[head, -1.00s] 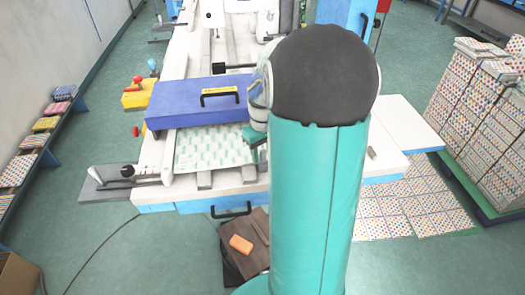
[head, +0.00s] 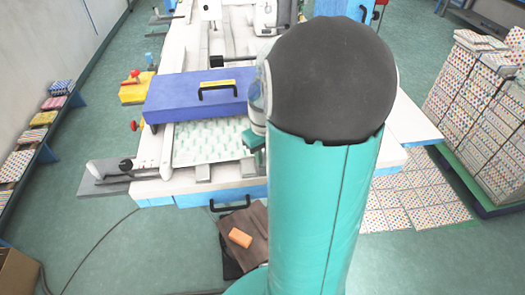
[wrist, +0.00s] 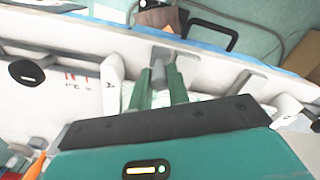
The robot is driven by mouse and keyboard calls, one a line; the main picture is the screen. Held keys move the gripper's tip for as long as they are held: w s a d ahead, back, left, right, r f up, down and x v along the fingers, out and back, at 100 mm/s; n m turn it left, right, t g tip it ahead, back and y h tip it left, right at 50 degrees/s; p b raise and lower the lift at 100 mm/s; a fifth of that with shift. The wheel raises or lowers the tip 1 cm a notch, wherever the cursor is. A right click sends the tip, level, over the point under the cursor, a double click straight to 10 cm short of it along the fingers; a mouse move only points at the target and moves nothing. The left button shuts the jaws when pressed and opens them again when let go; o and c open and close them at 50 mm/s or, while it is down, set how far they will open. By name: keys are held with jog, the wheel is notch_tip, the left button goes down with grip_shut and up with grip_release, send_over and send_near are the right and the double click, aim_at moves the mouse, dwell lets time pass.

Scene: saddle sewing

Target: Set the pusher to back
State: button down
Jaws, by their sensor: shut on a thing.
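My gripper (wrist: 163,84) shows in the wrist view with its two green fingers close around a narrow grey piece (wrist: 160,57), which seems to be the pusher. The fingers hide part of it. In the head view, my gripper (head: 252,140) is partly hidden by my arm, at the front right of the green-and-white patterned sheet (head: 205,143). The sheet lies on the white machine bench (head: 225,191) below a blue cover (head: 190,97). A grey bar (head: 248,167) at the bench's front edge shows just below my gripper.
A black-knobbed lever (head: 126,165) sits at the bench's front left. A black handle (head: 229,205) sticks out from the bench front. An orange block (head: 240,238) lies on a brown piece below. Stacked patterned boxes (head: 490,115) stand at right.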

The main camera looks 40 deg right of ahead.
jog(key=shift+s+a, duration=0.1)
jog(key=c, duration=1.3)
grip_release()
jog(key=shift+s+a, duration=0.1)
jog(key=shift+s, duration=0.05)
jog(key=shift+w+r, duration=0.2)
jog(key=shift+r, duration=0.35)
notch_tip(320, 180, up, 13)
jog(key=shift+f, duration=0.15)
